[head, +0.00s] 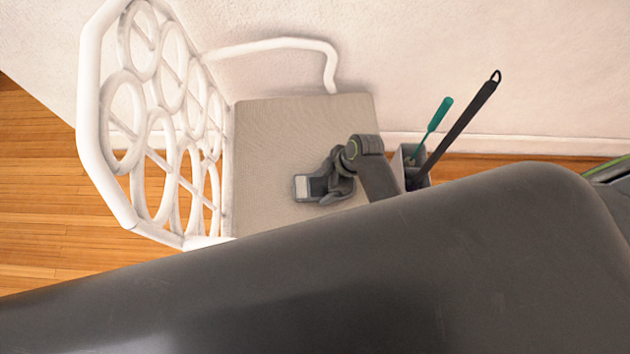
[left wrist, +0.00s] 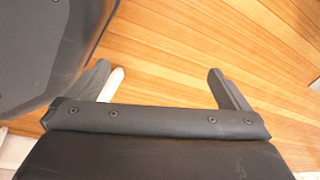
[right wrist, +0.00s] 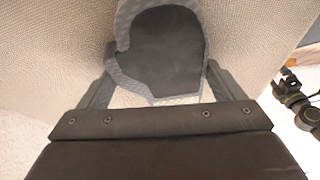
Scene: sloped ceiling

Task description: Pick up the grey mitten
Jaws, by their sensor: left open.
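The grey mitten (right wrist: 160,50) lies on the beige seat cushion in the right wrist view, dark in the middle with a lighter grey textured edge. My right gripper (right wrist: 160,72) is open, with its fingers apart at either side of the mitten's near end. I cannot tell whether they touch it. In the head view my right gripper (head: 325,187) is over the right part of the seat cushion (head: 275,130), and the mitten cannot be told apart there. My left gripper (left wrist: 160,75) is open and empty above the wooden floor in the left wrist view.
The cushion belongs to a chair with a white ring-patterned back (head: 105,130) and a white armrest (head: 275,45), against a pale wall. A grey holder (head: 412,160) with a teal-handled and a black-handled tool stands right of it. Wooden floor (head: 40,200) is clear at left.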

